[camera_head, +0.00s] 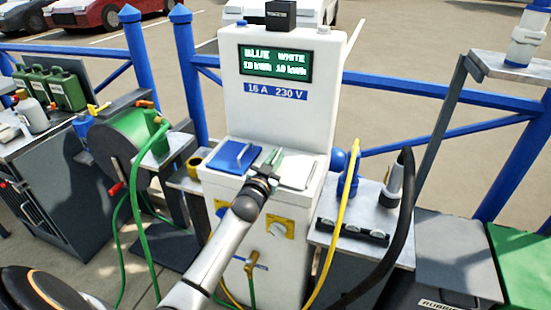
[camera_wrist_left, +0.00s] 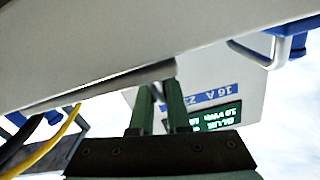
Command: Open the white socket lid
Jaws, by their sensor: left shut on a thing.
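The white socket lid (camera_head: 298,171) lies on the pedestal's sloping shelf, right of the blue lid (camera_head: 233,155), and looks closed. My left gripper (camera_head: 271,166) reaches in from below and is shut at the white lid's left side. Its green fingers (camera_wrist_left: 160,92) show in the left wrist view, with their tips against a pale bar below a large white surface. The bar looks like the white lid's handle, but the gripper hides most of it. The blue lid's handle (camera_wrist_left: 285,45) also shows there. My right gripper is not in view.
The white pedestal (camera_head: 265,110) rises behind the lids with a lit display. A yellow cable (camera_head: 347,220) and a black hose (camera_head: 403,220) hang at right. A green hose reel (camera_head: 125,150) stands at left. Blue railings run behind.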

